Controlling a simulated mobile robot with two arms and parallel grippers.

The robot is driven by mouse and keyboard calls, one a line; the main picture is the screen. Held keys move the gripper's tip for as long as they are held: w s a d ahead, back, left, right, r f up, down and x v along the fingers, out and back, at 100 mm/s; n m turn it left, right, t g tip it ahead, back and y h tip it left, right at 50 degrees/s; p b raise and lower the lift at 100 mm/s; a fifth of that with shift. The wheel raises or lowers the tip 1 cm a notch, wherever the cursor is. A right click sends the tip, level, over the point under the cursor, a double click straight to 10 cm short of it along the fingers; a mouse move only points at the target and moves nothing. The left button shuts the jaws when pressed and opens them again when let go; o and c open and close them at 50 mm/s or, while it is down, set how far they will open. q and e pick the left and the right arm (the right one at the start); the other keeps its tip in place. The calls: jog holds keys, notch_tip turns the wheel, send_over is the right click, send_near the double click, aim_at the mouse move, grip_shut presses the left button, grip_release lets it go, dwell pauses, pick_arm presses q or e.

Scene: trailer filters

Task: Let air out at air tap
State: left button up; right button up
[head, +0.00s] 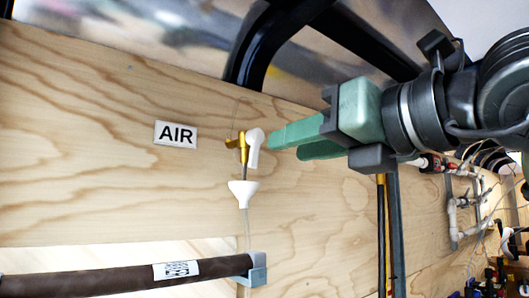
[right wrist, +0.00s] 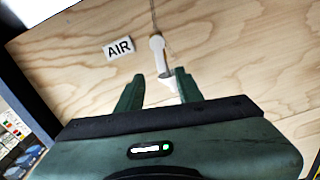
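The air tap has a brass body (head: 240,146) and a white lever handle (head: 254,148) that points downward, on the plywood wall beside the AIR label (head: 176,135). A white funnel (head: 243,192) sits below it. My right gripper (head: 284,147) is just right of the handle in the head view, its green fingers pointing at it. In the right wrist view the two fingers (right wrist: 159,74) are apart, with nothing between their pads. The white handle (right wrist: 157,53) shows ahead of the gap. The brass body is mostly hidden there. My left gripper is not in view.
A brown tube (head: 125,281) with a printed label runs along the bottom left, held in a grey clip (head: 258,270). A black curved frame (head: 262,48) is above the tap. Pipes and fittings (head: 462,207) are at the far right. The wall around the tap is clear.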

aim_at(256, 156)
jog(key=p+x, duration=0.3)
jog(key=x, duration=0.5)
jog(key=shift+p, duration=0.3)
jog(key=shift+f, duration=0.1)
grip_shut()
